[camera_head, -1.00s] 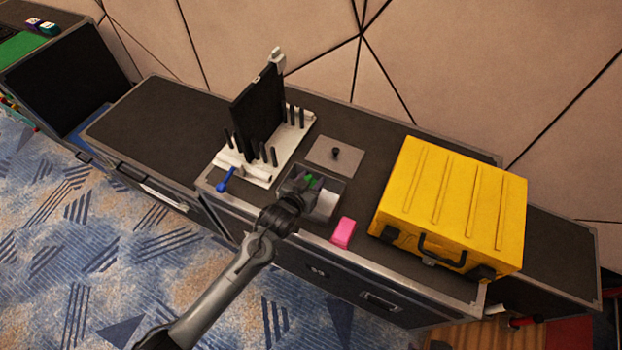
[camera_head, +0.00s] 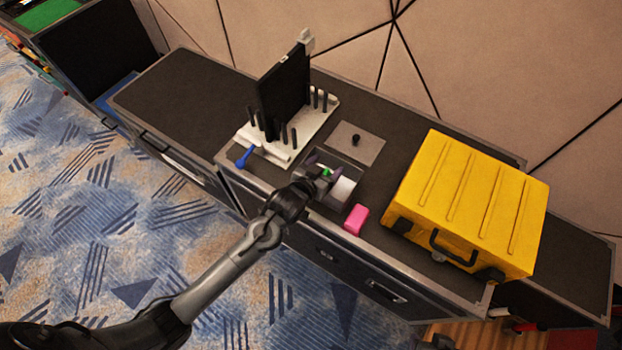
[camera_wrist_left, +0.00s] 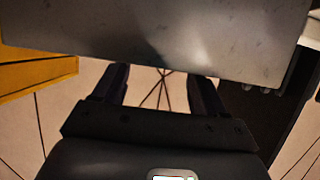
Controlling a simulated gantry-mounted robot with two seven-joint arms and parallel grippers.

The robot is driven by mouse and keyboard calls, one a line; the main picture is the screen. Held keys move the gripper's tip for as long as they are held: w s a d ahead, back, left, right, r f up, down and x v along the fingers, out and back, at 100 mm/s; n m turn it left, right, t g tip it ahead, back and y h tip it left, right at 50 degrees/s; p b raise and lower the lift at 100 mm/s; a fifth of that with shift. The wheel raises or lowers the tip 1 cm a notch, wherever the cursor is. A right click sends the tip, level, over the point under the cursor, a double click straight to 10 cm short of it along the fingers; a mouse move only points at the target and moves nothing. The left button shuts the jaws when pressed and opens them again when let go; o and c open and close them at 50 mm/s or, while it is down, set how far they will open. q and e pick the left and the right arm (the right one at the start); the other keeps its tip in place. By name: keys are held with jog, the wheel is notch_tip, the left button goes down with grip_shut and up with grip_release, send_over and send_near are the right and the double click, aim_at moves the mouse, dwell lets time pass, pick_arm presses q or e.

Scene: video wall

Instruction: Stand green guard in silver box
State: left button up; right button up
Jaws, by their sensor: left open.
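The silver box (camera_head: 322,205) is an open-topped tray set at the front of the dark case top. My left gripper (camera_head: 322,168) is over its left part with its fingers apart. A small green piece, likely the green guard (camera_head: 326,172), shows at the fingertips. It is mostly hidden, and I cannot tell whether it stands or leans. In the left wrist view my fingers (camera_wrist_left: 158,85) are open with no green between them. A grey metallic surface (camera_wrist_left: 160,40) fills the top of that view. My right gripper is not in view.
A white block (camera_head: 343,189) is in the box's right part. A knobbed grey lid (camera_head: 365,147) lies behind, a pink block (camera_head: 356,219) in front right. A yellow case (camera_head: 475,205) stands right. A pegged white rack (camera_head: 262,145) holds a black panel (camera_head: 284,92); a blue-handled tool (camera_head: 245,157) lies beside it.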

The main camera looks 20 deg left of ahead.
pick_arm(q)
jog(key=s+a+g, duration=0.2)
jog(key=s+g, duration=0.1)
jog(key=s, duration=0.7)
jog(key=s+a+g+y+p, duration=0.1)
jog(key=s+a+g, duration=0.1)
jog(key=s, duration=0.8)
jog(key=s+a+g, duration=0.2)
jog(key=s+g, duration=0.2)
jog(key=s, duration=0.7)
jog(key=shift+r+g+y+p, duration=0.3)
jog(key=shift+g+p, duration=0.05)
jog(key=shift+g, duration=0.05)
